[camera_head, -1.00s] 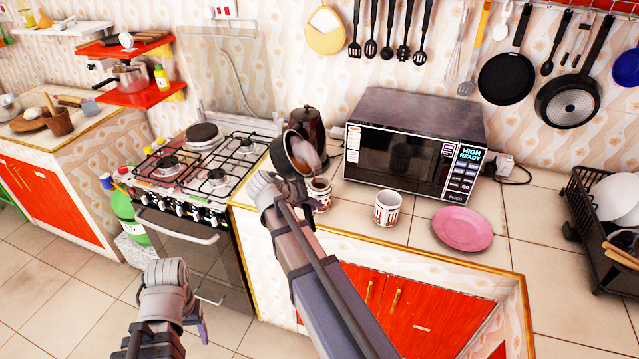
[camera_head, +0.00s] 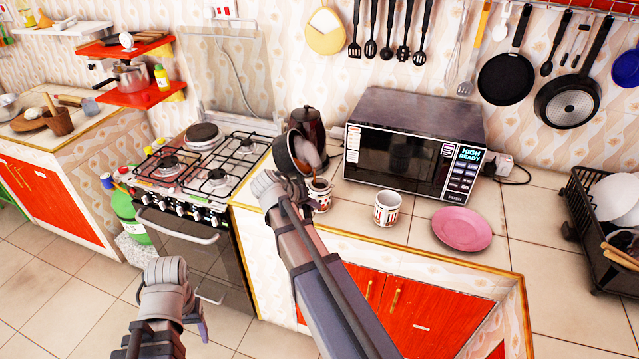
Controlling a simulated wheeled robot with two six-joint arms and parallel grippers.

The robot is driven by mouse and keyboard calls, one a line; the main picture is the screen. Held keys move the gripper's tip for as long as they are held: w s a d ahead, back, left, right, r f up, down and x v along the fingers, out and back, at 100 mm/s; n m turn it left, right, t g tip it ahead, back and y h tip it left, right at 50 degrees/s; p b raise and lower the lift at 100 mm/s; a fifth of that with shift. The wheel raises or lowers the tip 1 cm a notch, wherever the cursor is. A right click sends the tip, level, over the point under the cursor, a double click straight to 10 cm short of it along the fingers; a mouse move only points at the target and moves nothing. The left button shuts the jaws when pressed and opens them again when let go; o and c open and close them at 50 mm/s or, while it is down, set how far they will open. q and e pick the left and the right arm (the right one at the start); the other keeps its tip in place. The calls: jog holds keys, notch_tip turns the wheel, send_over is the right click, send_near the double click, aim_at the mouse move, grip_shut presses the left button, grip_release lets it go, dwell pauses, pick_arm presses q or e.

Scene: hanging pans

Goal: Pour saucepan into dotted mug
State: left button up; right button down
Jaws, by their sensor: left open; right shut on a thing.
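The dark saucepan (camera_head: 286,156) is steeply tilted, with its mouth to the right, above a white mug with a red pattern (camera_head: 319,196). Brown liquid shows at its rim, and a thin stream appears to drop to that mug, where dark liquid shows at the top. My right gripper (camera_head: 268,187) is shut on the saucepan; the handle and the fingers are mostly hidden. A second white mug with red marks (camera_head: 388,209) stands upright to the right. Dots cannot be made out clearly on either mug. My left gripper (camera_head: 168,285) is open and empty, low in front of the stove.
A dark kettle (camera_head: 308,124) stands just behind the saucepan. A microwave (camera_head: 412,140) is behind the mugs, and a pink plate (camera_head: 462,229) lies to their right. The gas stove (camera_head: 205,165) is at the left. A black dish rack (camera_head: 590,225) stands far right.

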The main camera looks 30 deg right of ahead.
jog(key=shift+w+a+f+t+y+b, duration=0.1)
jog(key=shift+f+t+y+b, duration=0.15)
jog(key=shift+f+y, duration=0.15)
jog(key=shift+w+a+f+t+y+b, duration=0.1)
jog(key=shift+f+t+y, duration=0.2)
jog(key=shift+f, duration=0.1)
dwell(0.6)
jog(key=shift+s+d+m+t+y+p, duration=0.2)
jog(key=shift+m+t+y+p, duration=0.15)
jog(key=shift+m+y, duration=0.2)
dwell(0.9)
jog(key=shift+w+a+f+t+y+b, duration=0.1)
jog(key=shift+f+t+y+b, duration=0.15)
jog(key=shift+f+y+b, duration=0.15)
jog(key=shift+w+a+f+t+y+b, duration=0.1)
jog(key=shift+f+t+y+b, duration=0.2)
jog(key=shift+f, duration=0.1)
dwell(0.4)
